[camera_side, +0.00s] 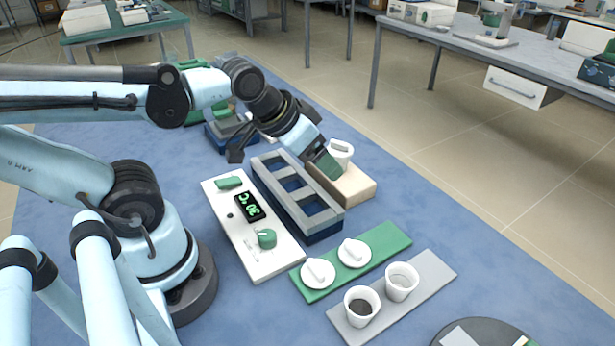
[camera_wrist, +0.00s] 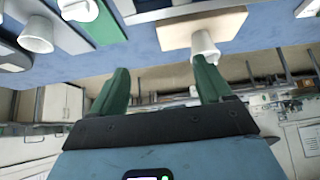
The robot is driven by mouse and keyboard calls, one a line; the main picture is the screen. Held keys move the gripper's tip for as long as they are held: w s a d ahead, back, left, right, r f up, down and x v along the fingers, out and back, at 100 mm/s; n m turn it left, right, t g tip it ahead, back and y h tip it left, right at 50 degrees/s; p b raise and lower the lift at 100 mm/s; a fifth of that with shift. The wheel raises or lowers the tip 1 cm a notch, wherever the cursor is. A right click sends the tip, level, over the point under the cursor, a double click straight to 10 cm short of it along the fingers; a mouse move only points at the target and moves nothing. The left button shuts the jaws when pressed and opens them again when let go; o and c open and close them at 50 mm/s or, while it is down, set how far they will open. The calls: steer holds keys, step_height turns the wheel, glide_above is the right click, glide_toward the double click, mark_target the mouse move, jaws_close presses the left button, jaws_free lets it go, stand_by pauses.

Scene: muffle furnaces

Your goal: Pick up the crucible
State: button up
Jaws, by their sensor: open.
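A white crucible (camera_side: 341,152) stands upright on a beige block (camera_side: 358,188), with what looks like a white lid on top. My gripper (camera_side: 325,166) is tilted down beside it, its green fingers partly in front of it. In the wrist view my gripper (camera_wrist: 160,78) is open with nothing between the fingers. The crucible (camera_wrist: 204,45) shows just beyond the right fingertip; I cannot tell whether they touch. Two open white crucibles stand on a grey plate: one with dark contents (camera_side: 361,307) and one pale inside (camera_side: 402,282).
Two white lids (camera_side: 318,274) (camera_side: 354,253) lie on a green plate (camera_side: 385,240). A grey-and-blue rack (camera_side: 325,224) stands left of the beige block. A white control panel with a 30 °C display (camera_side: 249,206) lies beside it. The blue tabletop is clear right of the block.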

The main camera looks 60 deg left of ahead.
steer(key=n+g+h, duration=0.4)
steer(key=n+g, duration=0.2)
steer(key=n, duration=1.6)
glide_above(362, 302)
steer(key=s, duration=0.2)
steer(key=shift+w+a+f, duration=0.1)
steer(key=shift+a+f, duration=0.1)
steer(key=shift+f, duration=1.25)
steer(key=shift+w+a+f, duration=0.1)
steer(key=shift+a+f, duration=0.1)
steer(key=shift+f, duration=1.2)
steer(key=shift+n+t, duration=0.3)
steer(key=shift+s+x, duration=0.15)
steer(key=shift+x, duration=1.35)
steer(key=shift+s+x, duration=0.15)
steer(key=shift+x, duration=1.4)
steer(key=shift+a, duration=0.1)
steer(key=shift+c, duration=0.3)
steer(key=c, duration=0.9)
